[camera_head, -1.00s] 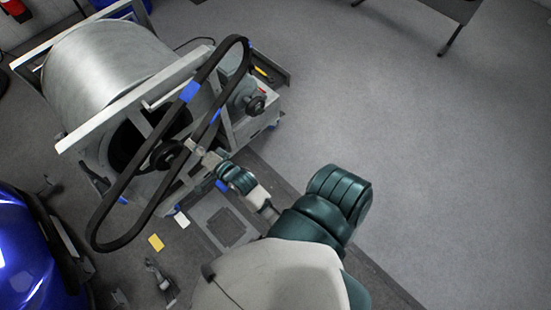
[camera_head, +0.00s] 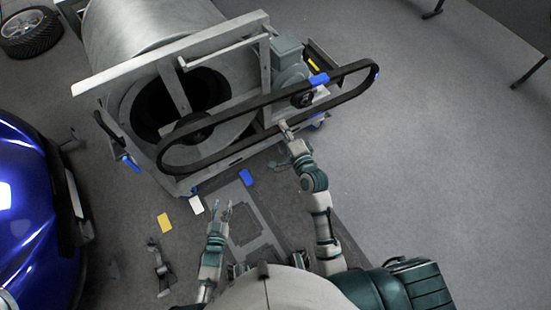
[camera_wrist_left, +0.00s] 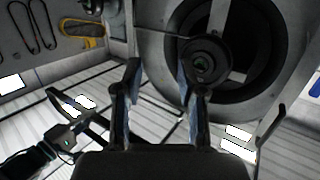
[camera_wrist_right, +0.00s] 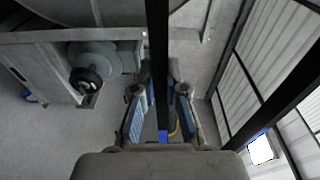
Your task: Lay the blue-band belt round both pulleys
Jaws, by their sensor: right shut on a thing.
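The black belt (camera_head: 235,155) with its blue band (camera_head: 318,79) hangs as a long tilted loop in front of the machine in the head view. From here it overlaps the drum pulley (camera_head: 193,127) and the motor pulley (camera_head: 302,97); I cannot tell whether it is seated on either. My right gripper (camera_head: 286,128) is shut on the belt's lower strand; the right wrist view shows the strand (camera_wrist_right: 157,45) between its fingers, and the motor pulley (camera_wrist_right: 86,80) to the left. My left gripper (camera_head: 224,208) is open and empty, below the belt; its wrist view shows the drum pulley (camera_wrist_left: 205,60) ahead.
The steel drum (camera_head: 150,40) and its frame (camera_head: 170,53) stand behind the belt. A blue car (camera_head: 35,200) stands at left. Yellow (camera_head: 164,223), white (camera_head: 197,205) and blue (camera_head: 247,178) pieces lie on the floor. Open floor (camera_head: 450,170) is at right.

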